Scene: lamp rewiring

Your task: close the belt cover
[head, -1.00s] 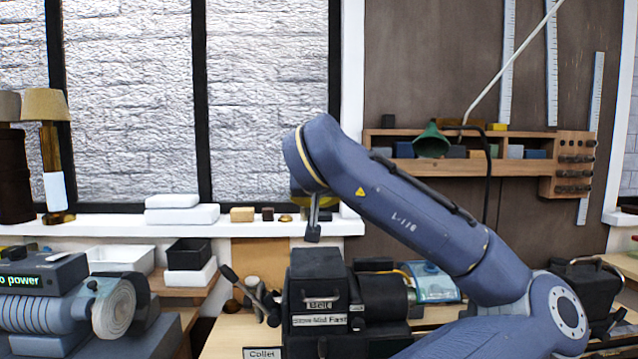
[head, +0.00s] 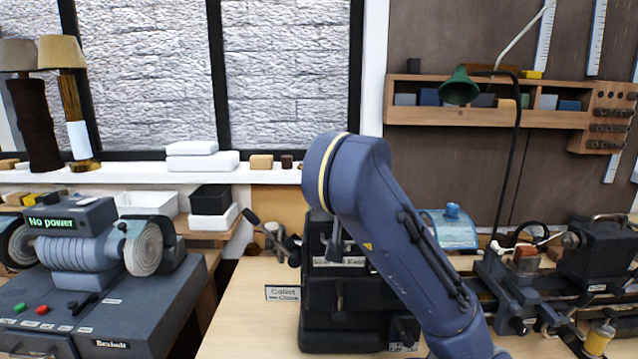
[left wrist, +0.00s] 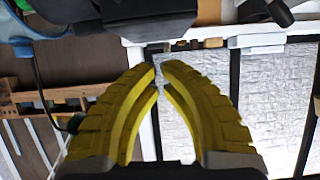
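The dark headstock (head: 318,290) stands on the bench in the middle of the head view, with speed labels on its front. The belt cover (head: 318,226) is the dark part at its top, largely hidden behind my blue arm, so its angle cannot be told. The arm enters from the lower right and bends down at the headstock; its fingers are hidden there. In the left wrist view, my left gripper (left wrist: 159,70) has yellow fingers with tips almost together and nothing between them. A dark machine part (left wrist: 115,14) fills the top of that view. No second gripper shows.
A buffing machine (head: 90,245) stands at the left, with a "No power" display. The collet sign (head: 282,293) is beside the headstock. A blue clear guard (head: 450,228) and lathe parts (head: 525,270) are to the right. The bench front left of the headstock is clear.

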